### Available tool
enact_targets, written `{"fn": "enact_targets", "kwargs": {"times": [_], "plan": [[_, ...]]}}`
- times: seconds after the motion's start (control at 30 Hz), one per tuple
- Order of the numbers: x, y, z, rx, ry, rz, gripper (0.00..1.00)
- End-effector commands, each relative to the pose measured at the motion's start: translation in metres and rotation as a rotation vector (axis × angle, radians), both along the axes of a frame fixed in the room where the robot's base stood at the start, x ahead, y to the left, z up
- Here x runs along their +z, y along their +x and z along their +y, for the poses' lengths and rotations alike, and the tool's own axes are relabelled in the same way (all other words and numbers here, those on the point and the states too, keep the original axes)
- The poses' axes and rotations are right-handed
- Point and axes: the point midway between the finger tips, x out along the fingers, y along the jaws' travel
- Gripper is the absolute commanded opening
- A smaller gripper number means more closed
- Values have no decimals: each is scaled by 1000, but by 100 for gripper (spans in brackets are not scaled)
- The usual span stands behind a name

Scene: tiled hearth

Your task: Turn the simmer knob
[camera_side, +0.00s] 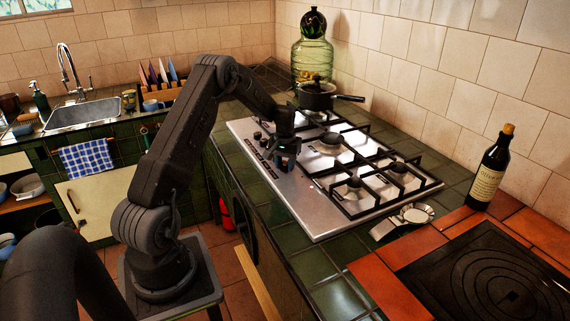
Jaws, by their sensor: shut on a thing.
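The gas hob (318,217) is a steel plate with black pan grates, set in the green tiled counter. A row of small dark knobs (257,136) runs along its left edge. My gripper (284,166) points down at this edge and is shut on a knob. The gripper covers that knob, so its pointer and angle are hidden. I cannot read any labels, so I cannot tell from the picture which knob is the simmer knob.
A dark saucepan (318,97) stands on the far burner, its handle pointing right. A green glass jar (312,55) is behind it. A wine bottle (490,168) and a metal spoon rest (417,214) are to the right. The hob's near-left corner is clear.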

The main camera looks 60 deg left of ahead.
Motion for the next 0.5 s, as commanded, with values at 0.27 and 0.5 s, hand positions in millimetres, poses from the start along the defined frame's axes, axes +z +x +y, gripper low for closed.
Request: {"fn": "enact_targets", "kwargs": {"times": [0.27, 0.5], "plan": [[1, 1, 1, -71, 4, -4, 12], [1, 1, 2, -81, 4, -6, 12]]}}
